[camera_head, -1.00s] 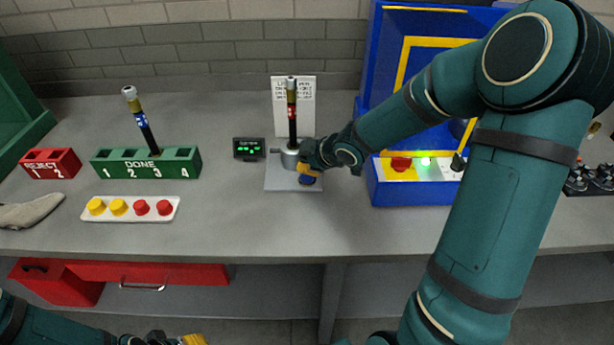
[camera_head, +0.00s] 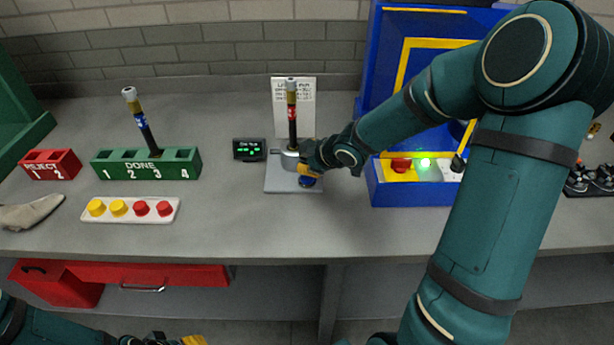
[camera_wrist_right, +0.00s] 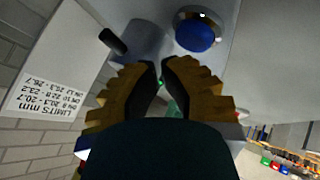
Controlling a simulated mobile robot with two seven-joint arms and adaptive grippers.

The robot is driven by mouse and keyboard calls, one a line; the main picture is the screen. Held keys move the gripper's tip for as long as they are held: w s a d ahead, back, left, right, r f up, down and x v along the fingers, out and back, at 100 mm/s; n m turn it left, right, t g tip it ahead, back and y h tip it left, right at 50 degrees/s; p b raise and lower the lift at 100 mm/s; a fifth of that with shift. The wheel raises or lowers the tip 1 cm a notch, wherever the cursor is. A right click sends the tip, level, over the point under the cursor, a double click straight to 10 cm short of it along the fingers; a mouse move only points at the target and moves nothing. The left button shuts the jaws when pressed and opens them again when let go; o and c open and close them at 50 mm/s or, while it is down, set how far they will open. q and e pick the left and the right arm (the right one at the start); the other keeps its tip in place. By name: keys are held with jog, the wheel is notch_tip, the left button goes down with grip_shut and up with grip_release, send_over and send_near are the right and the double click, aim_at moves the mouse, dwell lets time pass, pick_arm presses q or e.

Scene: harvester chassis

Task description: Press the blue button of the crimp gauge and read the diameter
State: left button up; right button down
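The crimp gauge (camera_head: 281,179) stands mid-bench on a grey plate, with a dark hose (camera_head: 292,125) with a red band and brass-coloured end upright in it. Its blue button (camera_head: 307,183) shows at the front, just below my right gripper (camera_head: 309,173). In the right wrist view the blue button (camera_wrist_right: 196,33) is round in a metal ring, beyond the fingertips and to their right. My right gripper (camera_wrist_right: 160,66) looks shut and empty, its tips almost meeting; contact with the button cannot be told. The small display (camera_head: 248,149) glows green, digits too small to read. My left gripper (camera_head: 180,340) is cut off at the bottom edge.
A limits card (camera_head: 308,95) stands behind the gauge. A green DONE rack (camera_head: 145,169) holds one hose; a red REJECT block (camera_head: 50,164) is further left. A white tray (camera_head: 130,217) carries yellow and red caps. A blue machine (camera_head: 385,190) stands close on the right.

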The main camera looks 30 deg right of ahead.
jog(key=shift+f+b, duration=0.35)
jog(key=shift+f, duration=0.1)
jog(key=shift+f+b, duration=0.45)
dwell(0.7)
dwell(0.3)
jog(key=shift+r+p, duration=0.95)
jog(key=shift+p, duration=0.05)
notch_tip(320, 180, up, 5)
jog(key=p, duration=0.5)
dwell(0.4)
